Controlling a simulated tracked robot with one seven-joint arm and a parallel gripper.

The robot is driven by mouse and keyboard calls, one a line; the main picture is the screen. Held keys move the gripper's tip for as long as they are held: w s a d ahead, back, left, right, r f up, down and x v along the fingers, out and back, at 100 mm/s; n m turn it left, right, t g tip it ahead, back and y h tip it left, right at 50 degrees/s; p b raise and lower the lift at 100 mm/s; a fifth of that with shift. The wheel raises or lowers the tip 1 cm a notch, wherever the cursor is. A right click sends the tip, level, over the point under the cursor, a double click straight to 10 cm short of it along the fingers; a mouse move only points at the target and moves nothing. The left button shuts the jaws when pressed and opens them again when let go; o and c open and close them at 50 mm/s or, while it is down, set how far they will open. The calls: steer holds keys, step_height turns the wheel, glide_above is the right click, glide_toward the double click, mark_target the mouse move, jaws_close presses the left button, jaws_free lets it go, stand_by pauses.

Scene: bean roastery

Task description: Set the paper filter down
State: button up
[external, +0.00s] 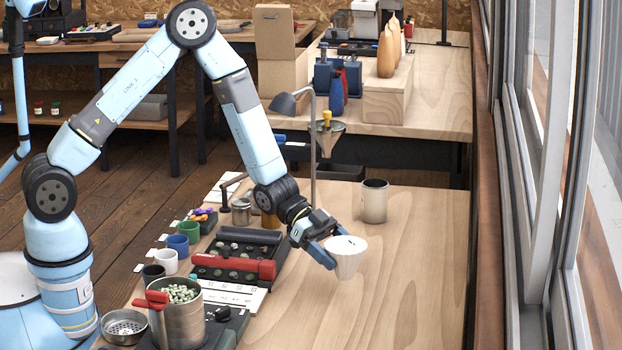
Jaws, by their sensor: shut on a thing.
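The paper filter (347,262) is a white, fluted cone with its wide mouth facing up. My gripper (330,248) is shut on it at its left side, with blue fingers at the rim. The filter appears upright over the right part of the wooden table (400,310). I cannot tell whether its base touches the wood or hangs slightly above it. The gripper hides part of its left side.
A grey canister (374,201) stands behind the filter. A lamp (290,104) and a metal funnel (327,133) stand further back. Left are a tool case (238,256), cups (178,245) and a bean pot (178,318). The table's front right is clear.

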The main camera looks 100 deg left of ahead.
mark_target(344, 270)
steer(key=shift+w+a+f, duration=0.1)
steer(key=shift+w+f, duration=0.6)
steer(key=shift+f, duration=1.6)
steer(key=shift+f, duration=0.1)
steer(key=o, duration=0.8)
steer(key=v, duration=1.2)
